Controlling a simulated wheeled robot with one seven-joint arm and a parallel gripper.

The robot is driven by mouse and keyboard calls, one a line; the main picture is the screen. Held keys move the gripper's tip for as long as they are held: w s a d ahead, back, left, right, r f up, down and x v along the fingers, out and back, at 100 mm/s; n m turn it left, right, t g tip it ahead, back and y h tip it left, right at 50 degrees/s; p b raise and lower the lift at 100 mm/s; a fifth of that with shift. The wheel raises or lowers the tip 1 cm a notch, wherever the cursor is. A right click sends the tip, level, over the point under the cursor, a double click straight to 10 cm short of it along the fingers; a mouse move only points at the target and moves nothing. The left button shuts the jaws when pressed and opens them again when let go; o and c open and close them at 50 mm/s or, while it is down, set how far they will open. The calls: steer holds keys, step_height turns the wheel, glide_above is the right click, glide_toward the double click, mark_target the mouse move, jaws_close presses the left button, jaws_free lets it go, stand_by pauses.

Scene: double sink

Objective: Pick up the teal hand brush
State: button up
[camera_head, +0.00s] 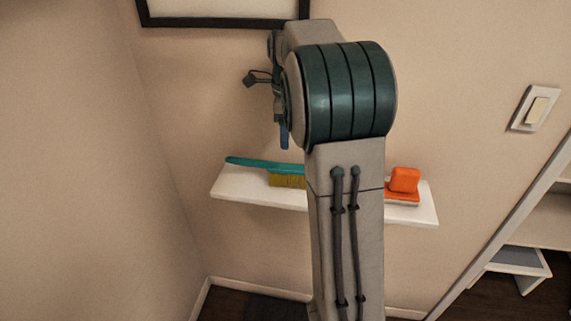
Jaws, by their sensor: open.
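The teal hand brush (262,164) lies on a white wall shelf (240,188), at the shelf's left half. Its teal handle points left and its yellowish bristles face down. Its right end is hidden behind my arm. My gripper (284,134) is mostly hidden behind my arm. A blue finger part shows above the brush in the picture, pointing down. It appears apart from the brush, and I see nothing held in it. The distance between them in depth cannot be told.
An orange object (404,181) sits at the shelf's right end, on an orange and pale base. A dark-framed picture (220,20) hangs above. A light switch (536,108) is on the right wall, with white shelving (518,262) below.

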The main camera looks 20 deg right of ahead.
mark_target(287, 166)
step_height(287, 166, down, 8)
steer(key=shift+w+d+r, duration=0.1)
steer(key=shift+f+p, duration=0.85)
steer(key=shift+f, duration=2.15)
steer(key=c, duration=1.2)
